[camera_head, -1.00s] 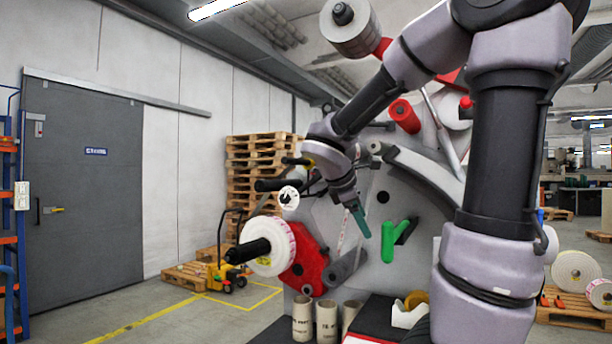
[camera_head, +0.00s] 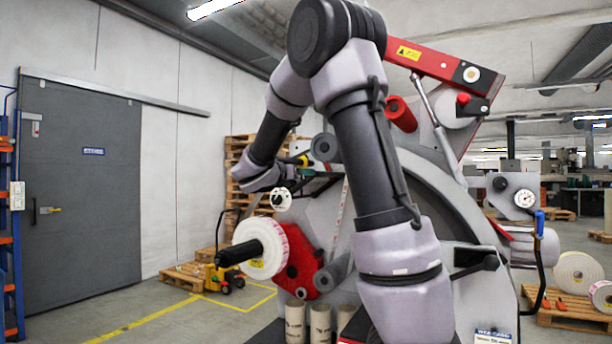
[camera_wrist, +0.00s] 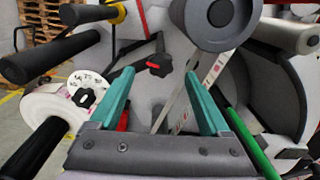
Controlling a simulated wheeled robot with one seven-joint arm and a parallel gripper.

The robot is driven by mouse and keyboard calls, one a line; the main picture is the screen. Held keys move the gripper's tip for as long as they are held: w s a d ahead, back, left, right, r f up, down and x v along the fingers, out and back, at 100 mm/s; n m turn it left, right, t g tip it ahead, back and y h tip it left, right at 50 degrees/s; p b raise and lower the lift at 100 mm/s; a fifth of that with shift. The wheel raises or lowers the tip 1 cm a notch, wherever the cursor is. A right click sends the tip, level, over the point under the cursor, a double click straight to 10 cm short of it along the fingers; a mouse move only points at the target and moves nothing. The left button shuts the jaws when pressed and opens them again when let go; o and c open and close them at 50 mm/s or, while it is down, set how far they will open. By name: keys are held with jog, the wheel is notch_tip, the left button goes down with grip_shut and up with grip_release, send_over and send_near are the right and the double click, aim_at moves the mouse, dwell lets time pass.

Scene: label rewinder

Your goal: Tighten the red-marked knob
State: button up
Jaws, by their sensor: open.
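The red-marked knob (camera_wrist: 162,62) is a black lobed knob with a red bar on its face. It shows in the wrist view, in front of the machine's grey panel. My gripper (camera_wrist: 160,75) points at it with two teal fingers spread apart. The knob appears between and beyond the fingertips, with nothing between the fingers that I can see held.
A grey roller (camera_wrist: 216,22) stands close to the right fingertip, with a label web running below it. A white dial (camera_wrist: 85,95) with a black knob is at left, near the label roll (camera_head: 270,248). Black spindles (camera_wrist: 45,58) stick out at the left.

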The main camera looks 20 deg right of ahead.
jog(key=x, duration=0.5)
grip_shut()
